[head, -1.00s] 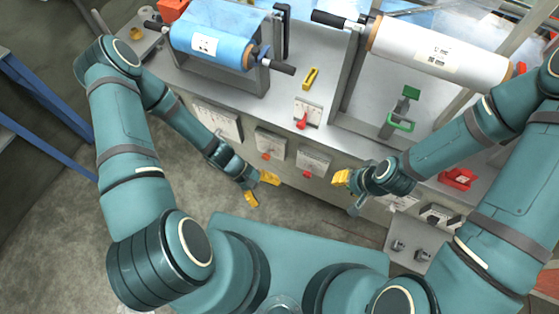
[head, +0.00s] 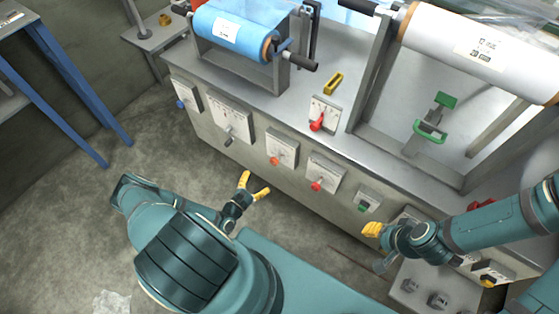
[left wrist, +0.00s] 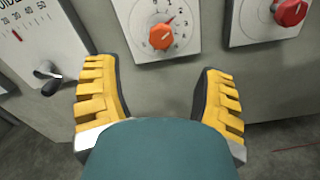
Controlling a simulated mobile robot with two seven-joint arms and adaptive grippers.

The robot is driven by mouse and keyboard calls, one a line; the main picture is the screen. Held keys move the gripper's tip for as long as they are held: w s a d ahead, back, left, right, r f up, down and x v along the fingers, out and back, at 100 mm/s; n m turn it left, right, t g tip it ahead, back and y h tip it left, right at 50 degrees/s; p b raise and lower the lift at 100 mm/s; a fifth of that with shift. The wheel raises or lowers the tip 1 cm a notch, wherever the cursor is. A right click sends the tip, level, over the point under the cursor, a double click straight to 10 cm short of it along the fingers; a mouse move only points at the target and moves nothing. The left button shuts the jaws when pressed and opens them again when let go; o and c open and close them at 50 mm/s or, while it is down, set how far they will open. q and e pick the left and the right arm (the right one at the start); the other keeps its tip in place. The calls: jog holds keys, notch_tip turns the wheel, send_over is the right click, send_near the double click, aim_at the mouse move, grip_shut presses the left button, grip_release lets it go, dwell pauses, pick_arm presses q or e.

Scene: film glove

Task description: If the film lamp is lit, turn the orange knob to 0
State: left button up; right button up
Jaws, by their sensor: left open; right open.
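The orange knob (head: 275,160) sits on a white dial plate on the machine's front. In the left wrist view the knob (left wrist: 162,37) is ahead of and between my left fingers, apart from them; a red pointer mark above it leans slightly right. My right gripper (head: 372,229) is by the front panel at the right. I cannot identify the film lamp for certain.
A red knob (head: 317,185) is right of the orange one, and a lever plate (head: 231,122) is left. Another red knob (head: 317,124) is on the top. A blue roll (head: 235,32) and a white roll (head: 470,45) stand above.

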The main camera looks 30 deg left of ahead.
aim_at(273, 163)
pick_arm(q)
jog(key=w, duration=0.4)
jog(key=w+b, duration=0.1)
jog(key=w, duration=0.3)
jog(key=w+d+b, duration=0.1)
jog(key=w, duration=0.3)
jog(key=shift+w, duration=0.2)
grip_shut()
